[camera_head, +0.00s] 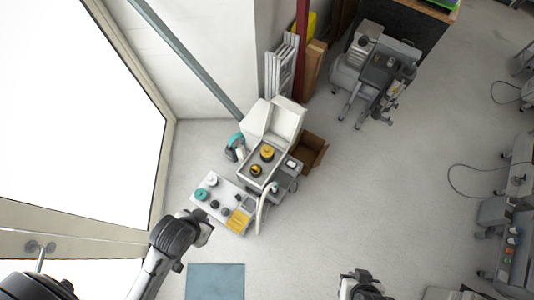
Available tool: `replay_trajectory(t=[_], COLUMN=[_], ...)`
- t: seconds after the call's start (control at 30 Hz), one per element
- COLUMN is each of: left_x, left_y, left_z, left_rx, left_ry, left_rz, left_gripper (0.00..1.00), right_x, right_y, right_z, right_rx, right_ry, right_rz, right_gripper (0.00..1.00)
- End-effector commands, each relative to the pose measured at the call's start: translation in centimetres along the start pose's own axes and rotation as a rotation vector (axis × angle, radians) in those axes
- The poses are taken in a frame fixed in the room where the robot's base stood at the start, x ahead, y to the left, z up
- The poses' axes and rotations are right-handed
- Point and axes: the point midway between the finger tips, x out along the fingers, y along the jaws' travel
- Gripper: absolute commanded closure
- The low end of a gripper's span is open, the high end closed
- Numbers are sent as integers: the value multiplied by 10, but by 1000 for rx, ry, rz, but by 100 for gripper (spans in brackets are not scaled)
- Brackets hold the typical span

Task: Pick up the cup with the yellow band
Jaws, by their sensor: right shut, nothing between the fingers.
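Two round dark-and-yellow items, one larger (267,153) and one smaller (256,171), sit in the open top of a white cabinet in the middle of the head view. They are too small to tell which is the cup with the yellow band. My left arm reaches in from the lower left, and its end (202,230) is close to the lower left edge of the low white tabletop; its fingers are not clear. My right gripper (362,279) is at the bottom edge, shut and empty, well away from the cabinet.
The white tabletop (228,222) holds teal and dark round items and a yellow patch. A brown box (312,150) stands right of the cabinet. A grey compressor (375,72) is at the back. A blue-grey mat (215,281) lies in front. The floor at centre right is clear.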

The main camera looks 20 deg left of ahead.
Motion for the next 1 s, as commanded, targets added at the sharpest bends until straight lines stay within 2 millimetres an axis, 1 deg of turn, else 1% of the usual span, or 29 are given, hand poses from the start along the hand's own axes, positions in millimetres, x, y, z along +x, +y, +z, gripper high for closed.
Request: replay_trajectory(t=[0.17, 1.0], left_x=[0, 0], left_y=[0, 0], left_z=[0, 0], left_rx=[0, 0], left_ry=[0, 0], left_rz=[0, 0], left_gripper=[99, 19], right_x=[0, 0], right_y=[2, -1], right_z=[0, -1], right_rx=[-6, 5], right_ry=[-1, 1], right_rz=[4, -4], right_gripper=[100, 100])
